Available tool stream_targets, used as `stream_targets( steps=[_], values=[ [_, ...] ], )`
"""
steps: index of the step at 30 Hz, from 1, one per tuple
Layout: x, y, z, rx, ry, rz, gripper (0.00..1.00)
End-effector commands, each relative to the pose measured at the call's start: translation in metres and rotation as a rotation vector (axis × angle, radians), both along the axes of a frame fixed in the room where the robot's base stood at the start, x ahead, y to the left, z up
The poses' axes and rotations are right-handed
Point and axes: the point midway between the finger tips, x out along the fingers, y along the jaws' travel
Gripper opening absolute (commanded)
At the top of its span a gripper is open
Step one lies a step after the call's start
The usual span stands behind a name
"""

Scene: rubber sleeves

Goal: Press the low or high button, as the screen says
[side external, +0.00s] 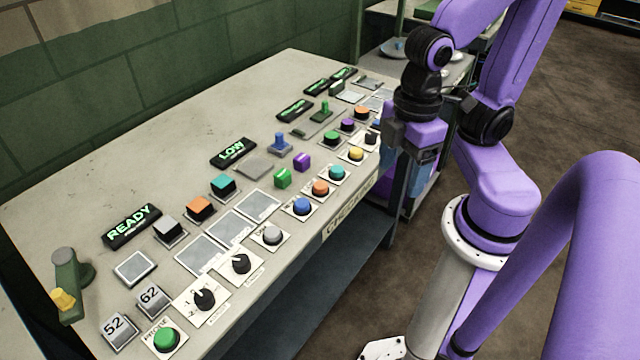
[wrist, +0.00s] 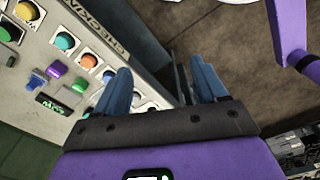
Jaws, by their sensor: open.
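The black screen (side external: 233,152) shows LOW in green letters; it also appears in the wrist view (wrist: 52,105). Along the bench's front edge are round buttons on white plates: grey (side external: 271,235), blue (side external: 302,205), orange (side external: 320,188), teal (side external: 337,173) and yellow (side external: 356,153). The wrist view shows the teal button (wrist: 65,41) and the orange button (wrist: 89,61). Their small labels are too small to read, so I cannot tell which is low or high. My gripper (side external: 404,168) is open and empty, just off the bench's front right edge; its blue fingers (wrist: 160,70) point over the floor.
A READY screen (side external: 132,225), dark knobs (side external: 204,299), a green button (side external: 166,340) and a green-and-yellow lever (side external: 68,287) fill the near left. A blue joystick (side external: 281,144) and small purple (side external: 302,161) and green blocks (side external: 283,178) stand mid-bench. The back left bench top is clear.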

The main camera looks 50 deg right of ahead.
Motion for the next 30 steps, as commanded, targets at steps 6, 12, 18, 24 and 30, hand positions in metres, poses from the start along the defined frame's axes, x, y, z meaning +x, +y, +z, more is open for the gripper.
stream_targets(
  steps=[6, 12, 18, 24, 30],
  values=[
    [0.0000, 0.0000, 0.0000, 0.000, 0.000, 0.000, 0.62],
    [0.0000, 0.0000, 0.0000, 0.000, 0.000, 0.000, 0.00],
    [0.0000, 0.0000, 0.0000, 0.000, 0.000, 0.000, 0.00],
    [0.0000, 0.0000, 0.0000, 0.000, 0.000, 0.000, 0.00],
    [0.0000, 0.0000, 0.0000, 0.000, 0.000, 0.000, 0.00]
  ],
)
